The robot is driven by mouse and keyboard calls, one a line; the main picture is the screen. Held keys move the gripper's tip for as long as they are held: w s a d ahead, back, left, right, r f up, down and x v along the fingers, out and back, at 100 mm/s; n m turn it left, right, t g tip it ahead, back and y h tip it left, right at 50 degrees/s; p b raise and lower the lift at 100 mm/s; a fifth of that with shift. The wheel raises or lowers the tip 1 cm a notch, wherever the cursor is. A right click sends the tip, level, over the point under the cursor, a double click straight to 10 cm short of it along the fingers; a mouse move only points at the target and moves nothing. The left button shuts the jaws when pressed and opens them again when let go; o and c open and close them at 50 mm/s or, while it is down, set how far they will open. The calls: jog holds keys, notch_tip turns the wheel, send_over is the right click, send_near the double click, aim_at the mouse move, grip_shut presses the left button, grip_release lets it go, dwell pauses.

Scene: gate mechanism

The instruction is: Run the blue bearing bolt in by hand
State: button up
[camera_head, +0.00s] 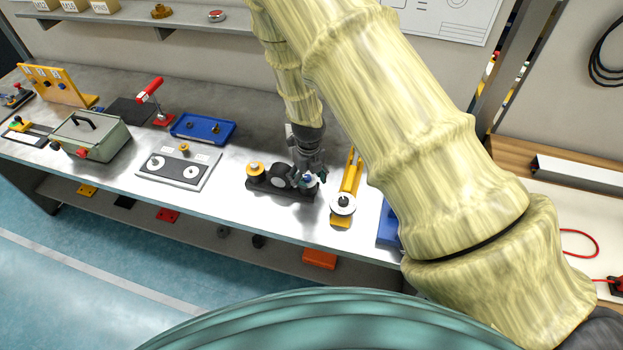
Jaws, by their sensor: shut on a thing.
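A dark mechanism base (282,195) lies on the grey workbench near its front edge. A yellow-topped dark cylinder (256,170) stands at its left end, and a round dark part (280,178) sits in its middle. My gripper (308,178) points down over the right end of the base. It is shut on the blue bearing bolt (309,176), of which only a small blue patch shows between the fingers. The fingers hide the bolt's lower part, so I cannot tell how deep it sits.
A yellow part with a white disc (343,204) stands close to the right of my gripper. A plate with two discs (178,169), a blue tray (203,128), a red-handled clamp (150,90) and a green-grey box (90,137) are to the left. My arm covers the right side.

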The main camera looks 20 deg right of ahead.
jog(key=shift+s+a+r+p, duration=0.25)
jog(key=shift+a+p, duration=0.2)
jog(key=shift+p, duration=0.25)
jog(key=shift+c, duration=1.1)
jog(key=shift+w+d+r, duration=0.2)
jog(key=shift+w+r, duration=0.15)
jog(key=shift+w, duration=0.1)
jog(key=shift+c, duration=0.2)
jog(key=shift+r, duration=0.3)
jog(key=shift+c, duration=0.5)
jog(key=shift+s+r, duration=0.15)
jog(key=shift+r, duration=0.15)
jog(key=o, duration=0.7)
jog(key=shift+c, duration=0.2)
jog(key=o, duration=0.4)
jog(key=shift+d, duration=0.2)
jog(key=shift+a, duration=0.1)
jog(key=shift+a, duration=0.15)
